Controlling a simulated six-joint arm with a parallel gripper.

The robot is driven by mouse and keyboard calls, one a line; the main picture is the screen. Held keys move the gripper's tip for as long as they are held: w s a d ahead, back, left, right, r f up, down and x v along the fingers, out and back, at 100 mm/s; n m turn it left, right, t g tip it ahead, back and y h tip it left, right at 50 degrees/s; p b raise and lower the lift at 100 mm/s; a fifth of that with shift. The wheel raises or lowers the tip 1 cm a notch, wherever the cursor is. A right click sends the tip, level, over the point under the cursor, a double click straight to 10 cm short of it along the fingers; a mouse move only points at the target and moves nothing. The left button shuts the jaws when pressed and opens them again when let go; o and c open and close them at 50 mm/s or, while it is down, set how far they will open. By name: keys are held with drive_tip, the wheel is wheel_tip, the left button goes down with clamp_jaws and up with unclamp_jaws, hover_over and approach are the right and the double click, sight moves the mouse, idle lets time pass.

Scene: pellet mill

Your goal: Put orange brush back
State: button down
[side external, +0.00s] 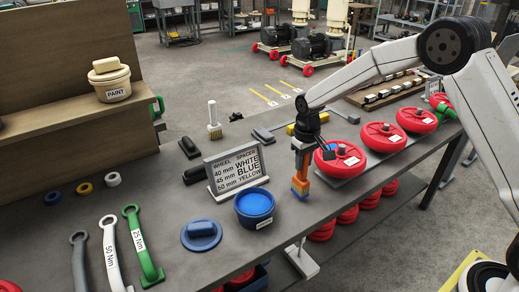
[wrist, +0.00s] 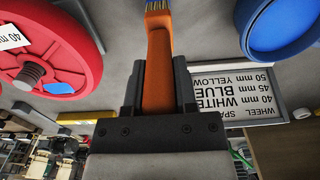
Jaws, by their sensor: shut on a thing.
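My gripper (side external: 303,160) is shut on the orange brush (side external: 300,181). The brush hangs bristles down, held above the near edge of the bench, just right of the open blue paint pot (side external: 254,222). Its bristle tip looks bluish in the side view. In the wrist view the orange handle (wrist: 158,65) lies between the two dark fingers of my gripper (wrist: 158,85), with the bristles at the top edge. The pot's blue lid (side external: 201,236) lies on the bench left of the pot. A white brush (side external: 213,118) stands upright farther back.
A wheel spacer sign (side external: 234,168) stands behind the pot. A row of red wheels (side external: 340,165) lies to the right; the nearest carries a blue patch, also seen in the wrist view (wrist: 57,88). Wrenches (side external: 140,245) lie at left. A paint tub (side external: 112,84) sits on the shelf.

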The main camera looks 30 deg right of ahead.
drive_tip(key=shift+f, duration=0.7)
idle(0.5)
unclamp_jaws()
idle(0.3)
drive_tip(key=shift+r, duration=0.2)
idle(0.3)
drive_tip(key=shift+r, duration=4.3)
